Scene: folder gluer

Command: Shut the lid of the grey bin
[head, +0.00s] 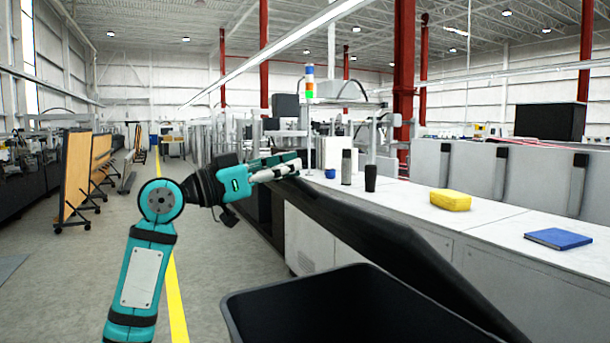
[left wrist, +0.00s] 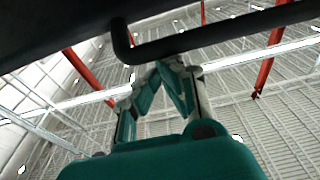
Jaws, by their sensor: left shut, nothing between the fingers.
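The grey bin (head: 340,302) stands at the bottom of the head view, very dark, with its top open. Its dark lid (head: 385,232) is raised and slants from the bin's right side up to the left, along the counter front. My left gripper (head: 290,166) is shut and empty at the lid's upper far end. Whether it touches the lid I cannot tell. In the left wrist view the closed fingers (left wrist: 165,72) point up toward a dark bar (left wrist: 215,38) below a broad dark surface. My right gripper is not in view.
A white counter (head: 490,215) runs along the right behind the lid. It carries a yellow block (head: 450,200), a blue book (head: 558,239), a grey cylinder (head: 347,167) and a black cup (head: 370,178).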

